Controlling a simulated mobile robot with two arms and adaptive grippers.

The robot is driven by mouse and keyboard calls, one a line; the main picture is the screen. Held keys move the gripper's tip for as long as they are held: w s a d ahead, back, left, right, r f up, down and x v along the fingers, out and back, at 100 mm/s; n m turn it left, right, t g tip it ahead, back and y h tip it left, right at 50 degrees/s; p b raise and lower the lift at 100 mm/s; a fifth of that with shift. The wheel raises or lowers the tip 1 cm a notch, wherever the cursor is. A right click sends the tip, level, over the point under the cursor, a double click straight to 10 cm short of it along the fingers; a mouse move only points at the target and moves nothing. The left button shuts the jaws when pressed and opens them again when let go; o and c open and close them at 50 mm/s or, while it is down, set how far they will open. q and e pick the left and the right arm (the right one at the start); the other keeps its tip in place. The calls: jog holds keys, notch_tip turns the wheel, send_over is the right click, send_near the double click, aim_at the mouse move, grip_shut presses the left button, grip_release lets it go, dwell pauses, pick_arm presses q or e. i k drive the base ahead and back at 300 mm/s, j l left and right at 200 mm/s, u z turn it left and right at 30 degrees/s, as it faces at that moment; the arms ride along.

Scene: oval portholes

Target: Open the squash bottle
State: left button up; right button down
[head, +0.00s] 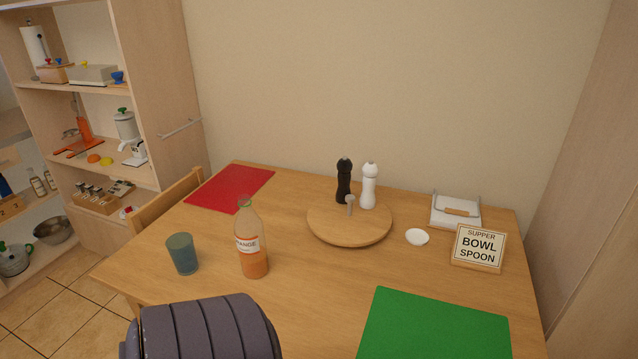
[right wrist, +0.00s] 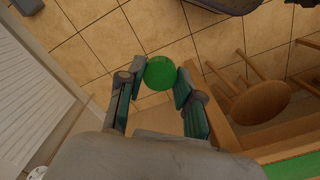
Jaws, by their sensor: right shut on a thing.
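The squash bottle (head: 252,240) stands upright on the table in the head view, clear with an "ORANGE" label and orange drink in its lower part. Its neck has a thin green rim at the top; no solid cap shows on it. My right gripper (right wrist: 160,80) is shut on a round green cap (right wrist: 160,73), held between its fingertips in the right wrist view, away from the bottle and with the tiled floor behind. My right gripper is outside the head view. My left gripper is in neither view.
A blue-grey cup (head: 182,254) stands left of the bottle. A round board (head: 348,230) with black and white mills, a white dish (head: 416,237) and a sign (head: 478,248) are to the right. A green mat (head: 435,325) lies in front, a red mat (head: 230,187) behind.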

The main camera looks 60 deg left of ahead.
aim_at(249, 229)
jog(key=u, duration=0.4)
jog(key=l+u, duration=0.15)
jog(key=u, duration=0.25)
jog(key=l+u, duration=0.1)
jog(key=u, duration=0.7)
jog(key=l+u, duration=0.15)
jog(key=u, duration=0.25)
